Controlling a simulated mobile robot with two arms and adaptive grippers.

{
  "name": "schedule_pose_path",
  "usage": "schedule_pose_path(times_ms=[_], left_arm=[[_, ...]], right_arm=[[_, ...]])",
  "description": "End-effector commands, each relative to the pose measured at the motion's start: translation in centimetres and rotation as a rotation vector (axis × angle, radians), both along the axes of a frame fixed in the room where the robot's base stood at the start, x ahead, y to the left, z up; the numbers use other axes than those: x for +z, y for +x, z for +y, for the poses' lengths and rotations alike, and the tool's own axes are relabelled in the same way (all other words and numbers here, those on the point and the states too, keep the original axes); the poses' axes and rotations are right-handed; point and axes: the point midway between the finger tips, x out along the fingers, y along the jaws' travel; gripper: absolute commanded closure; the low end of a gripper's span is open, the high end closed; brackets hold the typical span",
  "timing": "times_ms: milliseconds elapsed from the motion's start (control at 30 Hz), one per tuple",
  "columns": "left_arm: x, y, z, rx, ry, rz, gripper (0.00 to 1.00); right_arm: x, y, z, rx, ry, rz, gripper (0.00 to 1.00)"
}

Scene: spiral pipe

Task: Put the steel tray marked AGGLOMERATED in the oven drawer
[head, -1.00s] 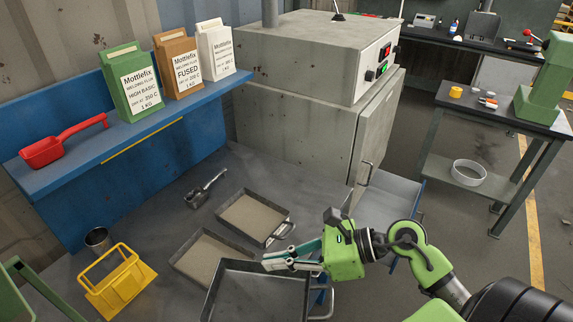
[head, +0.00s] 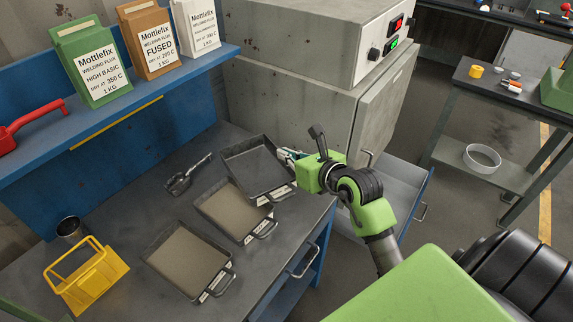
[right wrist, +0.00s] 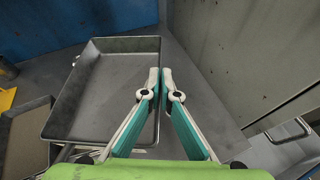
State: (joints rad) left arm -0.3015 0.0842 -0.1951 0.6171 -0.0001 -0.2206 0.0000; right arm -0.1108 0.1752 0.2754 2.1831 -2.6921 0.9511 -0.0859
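A dark, empty-looking steel tray (head: 250,165) is at the back right of the bench, near the oven. My right gripper (head: 284,156) is at its right wall. In the right wrist view the fingertips (right wrist: 161,84) are closed on the right rim of this tray (right wrist: 100,90). Whether its base touches the bench is unclear. Two more trays hold sandy powder, a middle tray (head: 236,210) and a front tray (head: 187,260). The small label plates by the handles are unreadable. A blue-edged drawer (head: 407,182) stands pulled out below the oven (head: 300,110). My left gripper is out of view.
A metal scoop (head: 186,175), a yellow holder (head: 88,275) and a metal cup (head: 70,229) are on the bench left of the trays. The oven door is shut.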

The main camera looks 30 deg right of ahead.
Motion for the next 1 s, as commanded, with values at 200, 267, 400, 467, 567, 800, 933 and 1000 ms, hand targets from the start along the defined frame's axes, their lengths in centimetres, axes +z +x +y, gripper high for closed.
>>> schedule_pose_path(times_ms=[200,267,400,467,567,800,933,1000], left_arm=[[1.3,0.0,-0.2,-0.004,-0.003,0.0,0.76],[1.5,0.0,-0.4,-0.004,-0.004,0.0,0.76],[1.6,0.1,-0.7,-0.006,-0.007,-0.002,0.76],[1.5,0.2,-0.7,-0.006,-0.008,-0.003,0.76],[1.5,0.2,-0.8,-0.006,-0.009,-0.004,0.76],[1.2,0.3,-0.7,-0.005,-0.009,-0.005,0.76],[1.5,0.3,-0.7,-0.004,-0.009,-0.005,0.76],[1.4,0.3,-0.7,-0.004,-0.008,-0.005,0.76]], right_arm=[[-2.0,3.4,-4.1,-0.002,-0.003,0.001,1.0],[-2.6,4.2,-5.1,0.0,-0.002,0.002,1.0],[-5.2,5.8,-6.9,-0.001,-0.001,0.004,1.0],[-6.2,6.3,-7.4,0.001,-0.001,0.002,1.0],[-7.4,7.0,-8.3,0.0,-0.001,0.001,1.0],[-9.0,7.9,-9.2,0.001,-0.002,0.0,1.0],[-10.9,7.9,-9.3,0.0,0.0,0.002,1.0],[-11.7,7.9,-9.3,0.001,-0.001,0.0,1.0]])
